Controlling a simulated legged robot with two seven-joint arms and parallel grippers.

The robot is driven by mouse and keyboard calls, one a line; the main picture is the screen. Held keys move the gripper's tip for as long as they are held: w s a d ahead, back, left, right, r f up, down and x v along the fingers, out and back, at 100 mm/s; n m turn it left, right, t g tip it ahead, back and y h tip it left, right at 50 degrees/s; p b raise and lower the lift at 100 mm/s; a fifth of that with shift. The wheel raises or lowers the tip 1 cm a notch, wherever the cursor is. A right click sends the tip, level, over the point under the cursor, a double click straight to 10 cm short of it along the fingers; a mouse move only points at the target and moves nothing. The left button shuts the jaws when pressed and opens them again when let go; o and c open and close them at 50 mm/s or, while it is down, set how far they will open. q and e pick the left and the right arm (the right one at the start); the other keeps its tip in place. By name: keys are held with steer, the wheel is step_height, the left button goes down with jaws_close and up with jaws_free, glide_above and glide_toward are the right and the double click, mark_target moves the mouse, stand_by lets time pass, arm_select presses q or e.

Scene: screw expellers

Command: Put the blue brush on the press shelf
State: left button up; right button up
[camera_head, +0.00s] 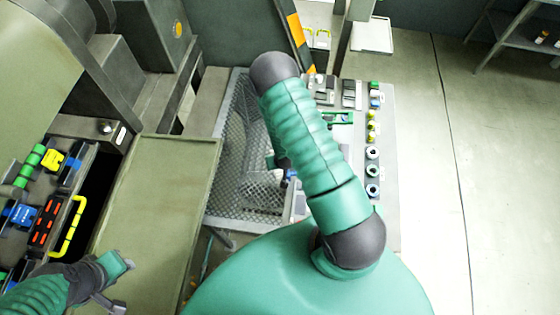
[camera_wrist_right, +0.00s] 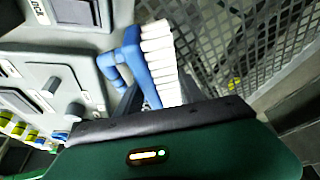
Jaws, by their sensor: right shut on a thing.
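The blue brush with white bristles (camera_wrist_right: 160,55) stands upright in the picture in the right wrist view, just ahead of my right gripper. In the head view a small blue part of it (camera_head: 290,175) shows beside my forearm. My right gripper (camera_head: 281,163) is shut on the brush, over the grey mesh surface (camera_head: 222,150); my arm hides much of it. My left gripper (camera_head: 120,283) is at the lower left by an olive flat panel (camera_head: 155,205); its jaw gap is unclear. Which surface is the press shelf, I cannot tell.
A grey panel with knobs and switches (camera_head: 385,135) lies right of the mesh. A dark tool holder (camera_head: 60,160) with a yellow handle (camera_head: 70,228) is at the left. Open floor (camera_head: 425,130) lies right; a rack (camera_head: 515,40) stands at the far right.

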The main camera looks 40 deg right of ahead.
steer(key=o, duration=1.4)
steer(key=shift+o, duration=0.3)
steer(key=shift+r, duration=0.1)
